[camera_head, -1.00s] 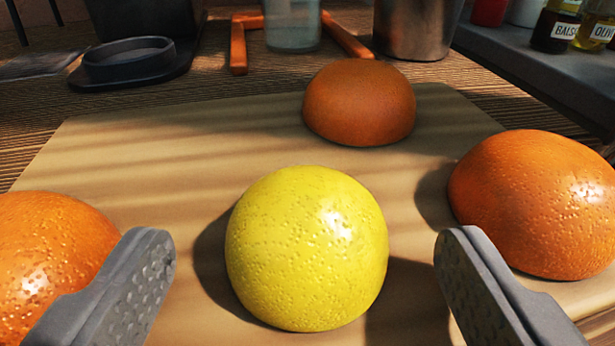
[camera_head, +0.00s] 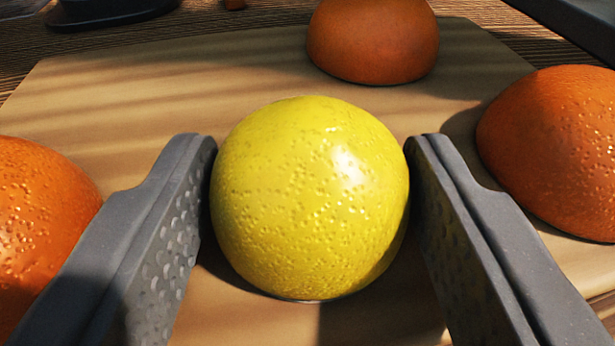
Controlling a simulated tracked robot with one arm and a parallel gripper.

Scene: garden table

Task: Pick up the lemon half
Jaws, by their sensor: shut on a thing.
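The lemon half (camera_head: 310,200) is yellow, dimpled and dome-shaped, with its rounded side up. It is in the middle of the camera view, on the pale cutting board (camera_head: 140,100). My gripper (camera_head: 312,160) has one grey finger at the lemon half's left side and one at its right. The fingers are shut on it, with their tips near its far half. Its underside is hidden, and I cannot tell any gap between it and the board.
An orange half (camera_head: 40,230) lies close outside my left finger. Another orange half (camera_head: 555,150) is at the right, and a third (camera_head: 372,38) is behind the lemon half. A dark object (camera_head: 110,10) stands beyond the board at the top left.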

